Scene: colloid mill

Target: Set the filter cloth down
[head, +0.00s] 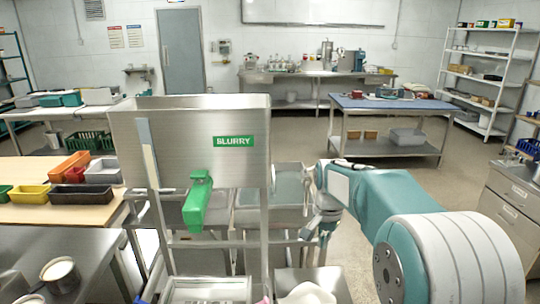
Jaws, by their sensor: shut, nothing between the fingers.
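A white, soft-looking piece, which looks like the filter cloth (307,294), lies on a steel surface (336,285) at the bottom edge, partly cut off by the frame. My arm reaches in from the right, and my gripper (322,232) points down at its end, above the white piece in the picture. The gripper is small and partly lost against the steel frame behind it. It is shut and holds nothing.
A wooden table with coloured bins (62,168) is at left. A blue-topped table (390,103) stands behind. Floor is open at right.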

